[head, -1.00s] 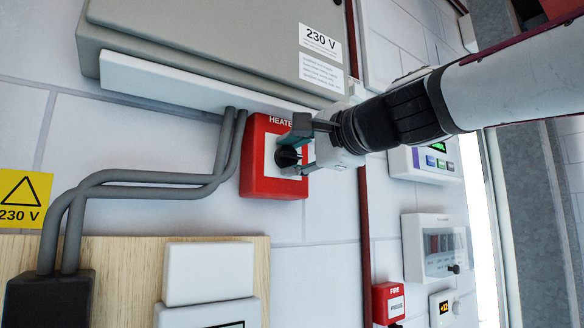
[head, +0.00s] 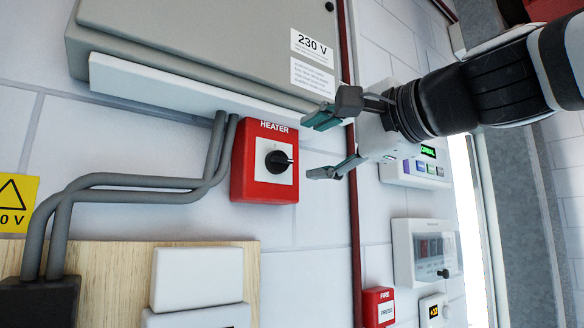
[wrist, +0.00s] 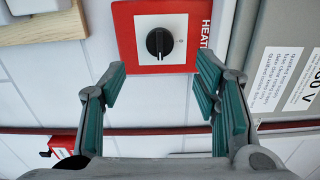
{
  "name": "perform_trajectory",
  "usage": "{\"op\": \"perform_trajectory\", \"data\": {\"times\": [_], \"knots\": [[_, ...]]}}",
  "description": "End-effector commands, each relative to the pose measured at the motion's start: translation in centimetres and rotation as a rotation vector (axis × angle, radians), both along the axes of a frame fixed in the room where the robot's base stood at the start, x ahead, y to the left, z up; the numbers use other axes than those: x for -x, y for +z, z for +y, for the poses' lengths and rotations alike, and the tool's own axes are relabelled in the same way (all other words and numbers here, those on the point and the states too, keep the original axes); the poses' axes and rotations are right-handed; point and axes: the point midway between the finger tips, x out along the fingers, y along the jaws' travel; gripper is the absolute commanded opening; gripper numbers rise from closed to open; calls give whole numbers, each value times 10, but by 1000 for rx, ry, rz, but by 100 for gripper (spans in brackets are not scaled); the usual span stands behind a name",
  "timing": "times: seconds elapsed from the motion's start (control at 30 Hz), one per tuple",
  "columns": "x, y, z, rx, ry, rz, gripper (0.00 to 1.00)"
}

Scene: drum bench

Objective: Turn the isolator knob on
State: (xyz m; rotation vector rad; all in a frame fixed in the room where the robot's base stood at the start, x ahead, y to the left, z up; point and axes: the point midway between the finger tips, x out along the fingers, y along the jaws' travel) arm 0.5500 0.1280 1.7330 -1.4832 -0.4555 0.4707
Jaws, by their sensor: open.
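The isolator is a red box (head: 247,190) labelled HEATER on the white wall, with a white plate and a black round knob (head: 278,161). In the head view the knob's pointer faces right. In the wrist view the knob (wrist: 160,43) shows at the top middle, its white line pointing up or down the picture, with a "0" mark at its right. My gripper (head: 328,146) is open and empty, off to the right of the knob and apart from it. In the wrist view its teal-padded fingers (wrist: 160,85) are spread wide, with the knob between and beyond them.
A grey cabinet (head: 190,50) marked 230 V hangs above the box. Grey conduits (head: 130,187) run to its left. A dark red pipe (head: 356,230) runs down at the right, near a small red FIRE box (head: 378,306) and a display panel (head: 420,250).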

Motion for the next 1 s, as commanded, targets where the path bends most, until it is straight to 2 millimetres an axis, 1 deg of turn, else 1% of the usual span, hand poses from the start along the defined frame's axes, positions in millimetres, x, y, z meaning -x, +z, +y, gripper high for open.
{"op": "perform_trajectory", "data": {"times": [0.03, 0.1, 0.23, 0.83, 0.87, 0.93, 0.97, 1.0], "knots": [[7, 0, -5, 0, -1, 0, 56], [13, 0, -9, -1, -1, -1, 56], [20, 0, -14, -1, 0, 1, 56], [21, -1, -15, 3, 0, 2, 56], [21, -4, -15, 9, -1, 3, 56], [21, -16, -15, 52, -4, 10, 56], [21, -25, -16, 83, -6, 14, 56], [22, -42, -16, 135, -8, 24, 56]]}}
